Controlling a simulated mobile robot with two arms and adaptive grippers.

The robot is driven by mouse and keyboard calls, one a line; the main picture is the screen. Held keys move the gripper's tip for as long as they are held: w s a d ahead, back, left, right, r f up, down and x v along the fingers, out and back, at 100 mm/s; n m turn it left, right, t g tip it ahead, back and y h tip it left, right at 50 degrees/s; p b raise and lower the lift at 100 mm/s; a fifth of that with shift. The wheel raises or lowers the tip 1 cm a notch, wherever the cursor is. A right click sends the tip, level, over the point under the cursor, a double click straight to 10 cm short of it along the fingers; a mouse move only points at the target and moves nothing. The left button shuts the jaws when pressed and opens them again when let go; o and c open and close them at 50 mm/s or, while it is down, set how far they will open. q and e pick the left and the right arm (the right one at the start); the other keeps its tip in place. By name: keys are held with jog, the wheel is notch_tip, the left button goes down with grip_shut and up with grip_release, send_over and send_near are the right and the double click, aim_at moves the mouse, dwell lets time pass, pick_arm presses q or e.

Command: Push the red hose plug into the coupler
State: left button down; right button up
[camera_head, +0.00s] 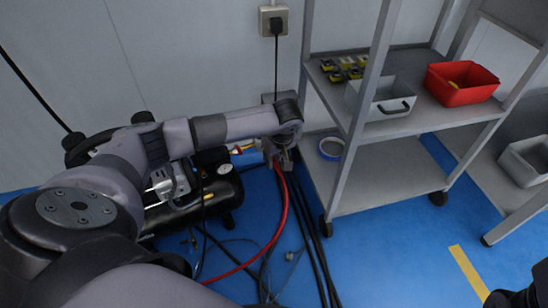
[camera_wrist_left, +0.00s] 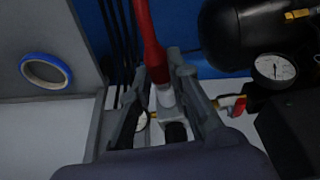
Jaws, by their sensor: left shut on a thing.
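My left gripper (camera_head: 283,156) is at the end of the arm reaching in from the left, low by the wall between the compressor and the shelf. In the left wrist view, its two fingers (camera_wrist_left: 166,100) are closed around the pale end of the red hose plug (camera_wrist_left: 164,92). The red hose (camera_head: 277,222) hangs from the gripper and curves left along the floor. A brass fitting with a red handle (camera_wrist_left: 238,106) lies just right of the fingers. I cannot make out the coupler clearly or whether the plug touches it. A dark shape at the head view's bottom right may be my right gripper (camera_head: 522,296).
A black compressor (camera_head: 222,190) with a gauge (camera_wrist_left: 275,67) stands beside the gripper. A grey wheeled shelf (camera_head: 375,180) stands to the right, with a blue tape roll (camera_head: 331,148) on its lower level. Black cables (camera_head: 308,235) run across the blue floor.

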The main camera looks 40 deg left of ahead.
pick_arm(q)
jog(key=c, duration=1.4)
grip_release()
jog(key=shift+w+a, duration=0.1)
jog(key=shift+a, duration=0.05)
